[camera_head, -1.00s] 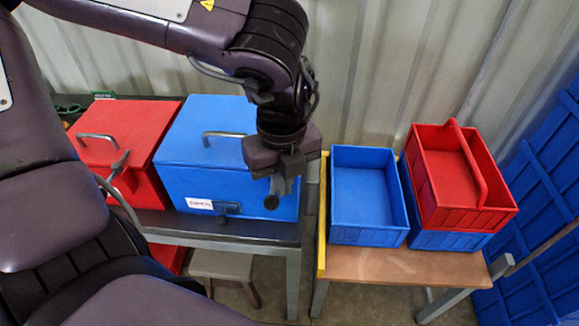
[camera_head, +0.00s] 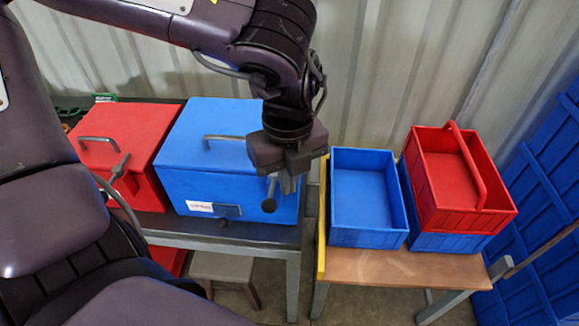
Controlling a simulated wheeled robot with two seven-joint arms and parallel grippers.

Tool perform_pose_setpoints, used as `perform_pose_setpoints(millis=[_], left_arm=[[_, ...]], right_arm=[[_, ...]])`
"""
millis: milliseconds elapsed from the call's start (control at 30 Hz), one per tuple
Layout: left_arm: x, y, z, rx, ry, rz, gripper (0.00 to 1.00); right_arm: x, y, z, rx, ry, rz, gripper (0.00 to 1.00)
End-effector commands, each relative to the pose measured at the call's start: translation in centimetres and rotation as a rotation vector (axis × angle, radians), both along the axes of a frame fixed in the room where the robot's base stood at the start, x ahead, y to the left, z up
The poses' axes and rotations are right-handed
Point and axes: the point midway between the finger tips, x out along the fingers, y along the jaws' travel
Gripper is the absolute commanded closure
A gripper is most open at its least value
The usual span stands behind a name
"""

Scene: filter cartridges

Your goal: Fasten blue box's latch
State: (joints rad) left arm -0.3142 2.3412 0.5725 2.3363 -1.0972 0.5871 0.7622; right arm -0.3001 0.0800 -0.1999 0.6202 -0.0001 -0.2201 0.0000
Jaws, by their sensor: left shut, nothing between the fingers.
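The blue box (camera_head: 182,162) stands on the grey bench in the head view, its lid down and a metal handle on top. Its front carries a white label and a small dark plate (camera_head: 228,211). The latch lever (camera_head: 271,190), ending in a dark knob, is at the right of the front. My left gripper (camera_head: 288,184) points down at the box's right front corner, close beside the lever. It is shut and holds nothing. Whether it touches the lever I cannot tell. It hides the box's right upper edge. My right gripper is not in view.
A red box (camera_head: 118,140) with its own handle and lever stands left of the blue box. On the right, a wooden-topped table (camera_head: 400,268) holds an open blue bin (camera_head: 368,238) and a red tote (camera_head: 462,218) on another blue bin. A stool (camera_head: 225,268) is below.

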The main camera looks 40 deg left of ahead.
Motion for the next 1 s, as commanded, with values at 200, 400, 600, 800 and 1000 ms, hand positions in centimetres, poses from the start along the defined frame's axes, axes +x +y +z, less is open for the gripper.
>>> perform_pose_setpoints(millis=[200,400,600,800,1000], left_arm=[[0.0,0.0,3.3,0.0,-0.001,0.0,1.0],[0.0,0.0,5.7,0.001,-0.002,-0.001,1.0],[0.0,0.0,6.4,0.001,0.0,-0.001,1.0],[0.0,0.0,6.3,0.001,0.0,-0.001,1.0],[0.0,0.0,6.3,0.0,0.0,-0.001,1.0]], right_arm=[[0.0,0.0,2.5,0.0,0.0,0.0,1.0],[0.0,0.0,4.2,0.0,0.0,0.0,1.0],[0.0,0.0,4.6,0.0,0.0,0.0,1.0],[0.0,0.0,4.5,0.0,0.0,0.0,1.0],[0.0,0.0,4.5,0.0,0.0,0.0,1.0]])
